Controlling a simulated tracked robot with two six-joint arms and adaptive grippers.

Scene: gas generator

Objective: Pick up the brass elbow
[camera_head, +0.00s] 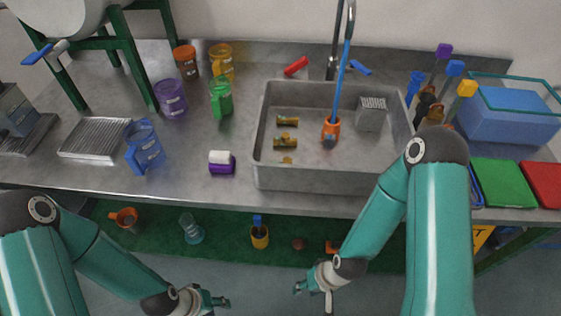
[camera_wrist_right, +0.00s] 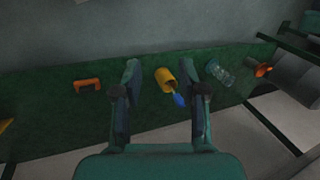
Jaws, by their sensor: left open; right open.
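Three small brass fittings lie apart on the floor of the grey sink (camera_head: 330,180), toward its left side: an upper one (camera_head: 287,121), a middle one (camera_head: 286,141) and a lower, smaller one (camera_head: 286,161). They are too small to tell surely which is the elbow. My left gripper (camera_head: 216,300) is open and empty, low in front of the counter. My right gripper (camera_head: 312,288) is open and empty, also in front of and below the counter edge. The right wrist view shows its open fingers (camera_wrist_right: 165,80) above the floor area, with no brass fitting in sight.
An orange holder (camera_head: 331,128) with a blue-handled brush and a grey box (camera_head: 371,113) stand in the sink. A tall faucet (camera_head: 337,40) rises behind. A white-and-purple item (camera_head: 221,162) lies left of the sink. A yellow cup (camera_wrist_right: 165,78) is below the counter.

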